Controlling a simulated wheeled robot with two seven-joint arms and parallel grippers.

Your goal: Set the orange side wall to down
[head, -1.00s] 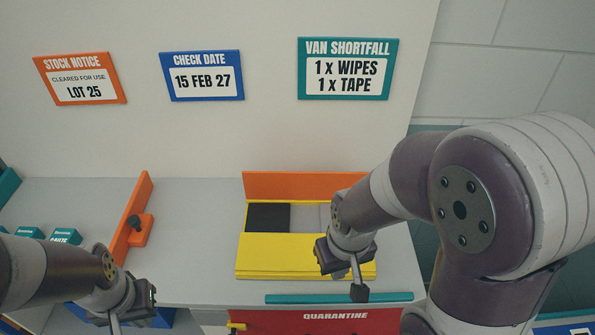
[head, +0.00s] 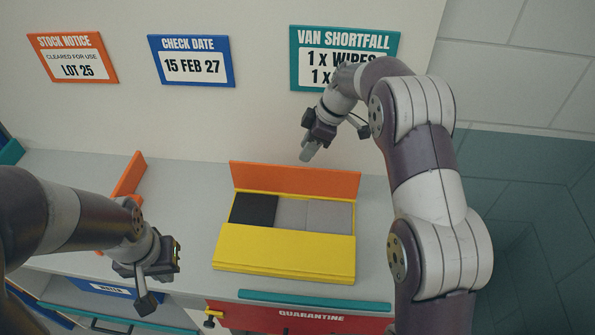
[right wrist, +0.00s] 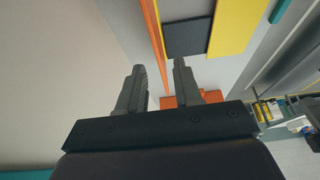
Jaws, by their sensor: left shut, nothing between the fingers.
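The orange side wall (head: 295,180) stands upright along the back edge of a yellow box (head: 283,252) on the grey counter. In the right wrist view it shows nearly edge-on as an orange strip (right wrist: 154,32). My right gripper (head: 309,153) is in the air above and behind the wall, near the signs, apart from it. Its two fingers are spread with nothing between them in the right wrist view (right wrist: 159,68). My left gripper (head: 147,303) is shut and empty at the counter's front left, away from the box.
The box holds a dark pad (head: 254,209) and grey pads (head: 329,215). Another orange piece (head: 127,178) stands on the counter (head: 185,190) to the left, partly hidden by my left arm. A teal strip (head: 315,301) and a red quarantine front (head: 285,317) lie before the box.

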